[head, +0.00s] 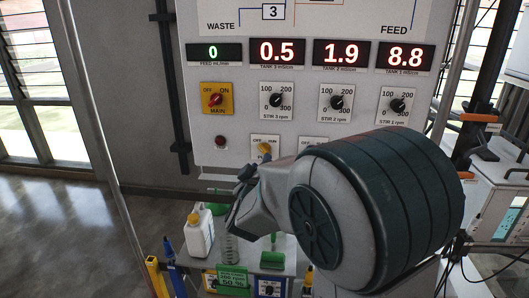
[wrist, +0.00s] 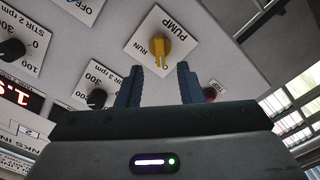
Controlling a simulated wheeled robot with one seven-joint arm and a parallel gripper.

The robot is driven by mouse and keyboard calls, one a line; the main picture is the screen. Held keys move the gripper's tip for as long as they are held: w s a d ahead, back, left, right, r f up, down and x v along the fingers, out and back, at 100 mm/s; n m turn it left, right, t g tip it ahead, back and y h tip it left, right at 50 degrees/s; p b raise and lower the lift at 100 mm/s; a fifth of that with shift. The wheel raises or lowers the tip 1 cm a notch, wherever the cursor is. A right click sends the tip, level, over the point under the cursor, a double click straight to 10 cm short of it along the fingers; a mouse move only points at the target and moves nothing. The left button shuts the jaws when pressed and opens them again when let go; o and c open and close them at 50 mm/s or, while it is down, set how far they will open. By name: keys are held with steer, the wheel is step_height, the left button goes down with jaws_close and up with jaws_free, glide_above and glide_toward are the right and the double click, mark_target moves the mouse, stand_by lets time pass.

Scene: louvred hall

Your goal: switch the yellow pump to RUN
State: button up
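The yellow pump knob (wrist: 160,47) sits on a white plate marked PUMP and RUN in the wrist view. Its handle points down in that picture, away from the word RUN at the plate's left corner. In the head view the knob (head: 264,149) shows just above my gripper, on the panel's lower part. My gripper (wrist: 159,76) is open and empty, its two dark fingers apart below the knob in the wrist view. In the head view my gripper (head: 244,173) is partly hidden by my wrist. No contact with the knob is visible.
The panel (head: 230,150) also carries a red MAIN switch (head: 215,99) on a yellow plate, black STIR knobs (head: 277,100) and a red button (head: 221,142). Below stands a shelf with a white bottle (head: 200,235) and a green-handled item (head: 272,259). Floor is clear at left.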

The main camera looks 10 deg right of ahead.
mark_target(264, 152)
steer(key=shift+x, duration=3.55)
jaws_close()
